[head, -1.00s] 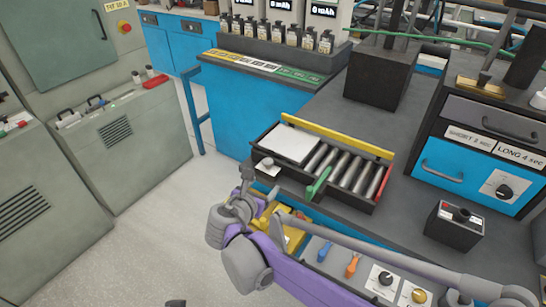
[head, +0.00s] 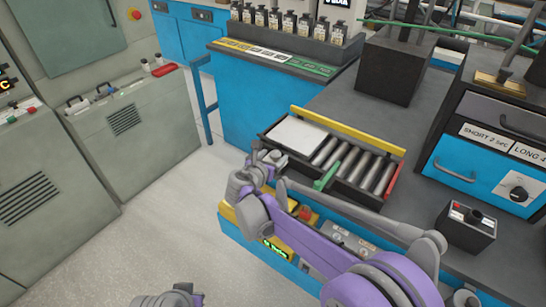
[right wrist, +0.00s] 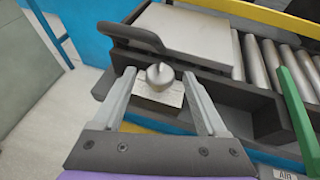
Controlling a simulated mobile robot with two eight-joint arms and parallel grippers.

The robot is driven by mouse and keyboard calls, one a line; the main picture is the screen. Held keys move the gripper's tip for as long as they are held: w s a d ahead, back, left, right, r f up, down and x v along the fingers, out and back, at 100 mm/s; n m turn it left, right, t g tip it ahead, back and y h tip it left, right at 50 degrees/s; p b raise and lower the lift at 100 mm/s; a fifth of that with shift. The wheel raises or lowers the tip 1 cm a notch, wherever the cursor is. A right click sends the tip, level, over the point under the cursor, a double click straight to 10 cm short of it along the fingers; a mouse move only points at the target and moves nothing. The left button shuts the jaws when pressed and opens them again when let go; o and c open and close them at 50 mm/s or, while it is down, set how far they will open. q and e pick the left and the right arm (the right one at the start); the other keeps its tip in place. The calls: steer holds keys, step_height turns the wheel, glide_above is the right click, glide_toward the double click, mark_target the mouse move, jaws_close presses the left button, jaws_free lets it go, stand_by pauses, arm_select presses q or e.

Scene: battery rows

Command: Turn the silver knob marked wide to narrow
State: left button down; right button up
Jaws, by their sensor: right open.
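A silver knob (right wrist: 160,75) stands out from a pale label plate (right wrist: 166,96) on the dark front of the roller tray. The marking on the plate is too small to read. My right gripper (right wrist: 158,78) is open, with one finger on each side of the knob; I cannot tell whether either finger touches it. In the head view my right gripper (head: 266,161) is at the tray's front left corner and mostly hides the knob. A grey part of my left arm (head: 170,298) shows at the bottom edge; its jaws cannot be made out.
The tray holds a white plate (head: 297,134) and several metal rollers (head: 352,166). A green lever (head: 326,177) stands at its front and a yellow rail (head: 347,130) at its back. A black box (head: 467,226) sits to the right. Open floor lies to the left.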

steer(key=shift+w, duration=0.1)
jaws_close()
stand_by(0.3)
steer(key=shift+a+m+h, duration=0.1)
steer(key=shift+m+h, duration=0.3)
steer(key=shift+w+a+m+g+h, duration=0.15)
steer(key=shift+m+g+h, duration=0.25)
steer(key=shift+m+h, duration=0.2)
steer(key=m+g+h, duration=0.1)
steer(key=m+g+h+p, duration=0.1)
steer(key=m+h, duration=0.1)
steer(key=shift+w+a, duration=0.15)
steer(key=shift+a, duration=0.05)
steer(key=shift+w+a+m+g+h+p, duration=0.15)
steer(key=shift+m+g+h+p, duration=0.45)
steer(key=shift+m+g, duration=0.4)
steer(key=shift+w+d+m+g+h+p, duration=0.1)
steer(key=shift+m+g+h+p, duration=0.5)
steer(key=shift+m+g, duration=0.4)
